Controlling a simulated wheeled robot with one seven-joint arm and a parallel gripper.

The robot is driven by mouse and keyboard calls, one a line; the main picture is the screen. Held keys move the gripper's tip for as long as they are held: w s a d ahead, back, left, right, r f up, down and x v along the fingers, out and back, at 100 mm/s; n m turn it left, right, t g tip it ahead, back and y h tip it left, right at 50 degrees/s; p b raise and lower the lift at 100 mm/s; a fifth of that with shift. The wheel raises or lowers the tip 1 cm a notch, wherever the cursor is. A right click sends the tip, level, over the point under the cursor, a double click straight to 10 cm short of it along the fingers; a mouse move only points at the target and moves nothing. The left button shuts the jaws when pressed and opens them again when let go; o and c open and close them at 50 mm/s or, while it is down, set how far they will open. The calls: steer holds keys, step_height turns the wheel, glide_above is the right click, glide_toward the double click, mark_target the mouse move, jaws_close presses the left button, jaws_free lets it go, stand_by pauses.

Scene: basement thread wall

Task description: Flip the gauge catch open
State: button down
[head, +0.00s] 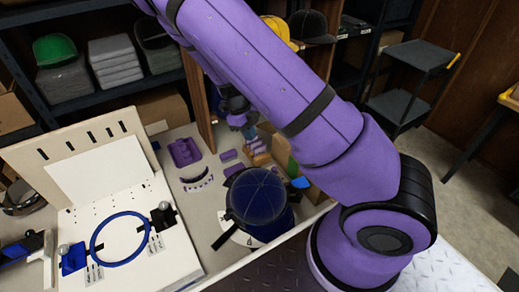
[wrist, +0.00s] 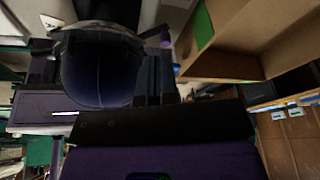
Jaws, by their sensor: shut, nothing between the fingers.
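I cannot pick out the gauge catch for certain in either view. A white board (head: 180,255) at the lower left of the head view carries a blue ring (head: 97,254). A blue clamp (head: 74,262) sits at the ring's left and a black clamp (head: 162,218) at its right. A dark blue cap (head: 262,194) stands to the right of the board; a dark blue dome, likely this cap (wrist: 100,70), fills the upper left of the wrist view. My gripper (head: 240,119) hangs behind the cap, shut and empty, partly hidden by my arm.
A purple tray (head: 184,152) and small purple blocks (head: 230,156) lie on the bench behind the cap. A cardboard box (head: 300,172) stands at the cap's right. Shelves with folded grey cloth (head: 115,60) and a green cap (head: 54,49) are at the back.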

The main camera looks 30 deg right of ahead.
steer(key=s+d+f, duration=0.3)
steer(key=s+f, duration=0.3)
steer(key=f, duration=0.3)
steer(key=shift+d+f, duration=0.2)
steer(key=shift+f, duration=0.15)
steer(key=shift+s+d+m+y, duration=0.3)
steer(key=shift+d+m, duration=0.25)
steer(key=shift+m, duration=0.15)
steer(key=s+d+m+y, duration=0.1)
steer(key=m, duration=0.1)
steer(key=s+d+m+y, duration=0.1)
steer(key=m, duration=0.2)
steer(key=s+d+f+m+y, duration=0.1)
steer(key=s+m, duration=0.1)
steer(key=shift+s+d, duration=0.1)
steer(key=shift+d, duration=0.2)
steer(key=shift+a+r, duration=0.1)
steer(key=shift+a, duration=0.05)
stand_by(0.4)
steer(key=shift+w+a, duration=0.3)
steer(key=shift+a, duration=0.25)
